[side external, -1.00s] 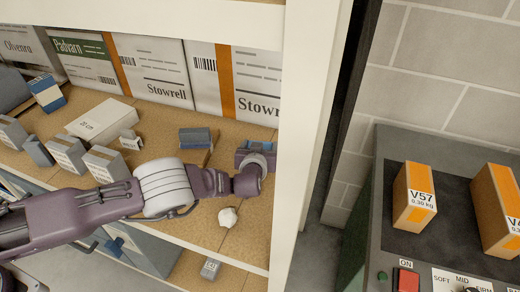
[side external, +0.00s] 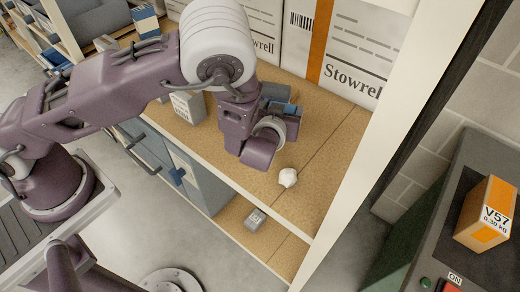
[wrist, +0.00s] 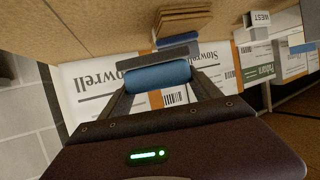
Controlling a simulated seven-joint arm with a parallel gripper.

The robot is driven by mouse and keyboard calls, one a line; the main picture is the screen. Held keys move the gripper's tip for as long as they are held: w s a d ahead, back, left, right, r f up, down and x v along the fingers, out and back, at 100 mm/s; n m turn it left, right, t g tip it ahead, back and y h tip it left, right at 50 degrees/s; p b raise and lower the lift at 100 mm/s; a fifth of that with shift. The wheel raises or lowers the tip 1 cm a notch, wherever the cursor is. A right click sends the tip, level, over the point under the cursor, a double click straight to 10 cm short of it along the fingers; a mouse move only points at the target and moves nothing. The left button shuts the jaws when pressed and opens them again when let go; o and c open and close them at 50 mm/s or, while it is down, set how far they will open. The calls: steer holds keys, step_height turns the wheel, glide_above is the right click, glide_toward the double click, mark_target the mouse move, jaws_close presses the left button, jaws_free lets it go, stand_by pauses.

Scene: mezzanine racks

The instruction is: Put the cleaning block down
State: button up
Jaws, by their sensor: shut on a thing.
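The cleaning block (wrist: 158,77) shows in the wrist view as a rounded blue piece between the two fingers of my gripper (wrist: 160,86), which is shut on it. In the side external view my gripper (side external: 278,112) is over the tan shelf (side external: 325,165), near the back cartons. A blue top shows at its fingers there; my wrist hides most of the block. I cannot tell whether the block touches the shelf.
A crumpled white ball (side external: 288,177) lies on the shelf in front of my gripper. Stowrell cartons (side external: 350,50) line the back. A white post (side external: 385,115) bounds the right. A brown stack (wrist: 185,20) with a blue item on it shows in the wrist view. The shelf's right part is clear.

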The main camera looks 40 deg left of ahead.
steer(key=s+a+r, duration=0.1)
steer(key=s+a, duration=0.1)
steer(key=s, duration=0.5)
steer(key=shift+h, duration=0.4)
step_height(320, 180, down, 9)
steer(key=shift+s+f, duration=0.1)
steer(key=shift+f, duration=0.1)
steer(key=o, duration=1.4)
steer(key=shift+f, duration=0.1)
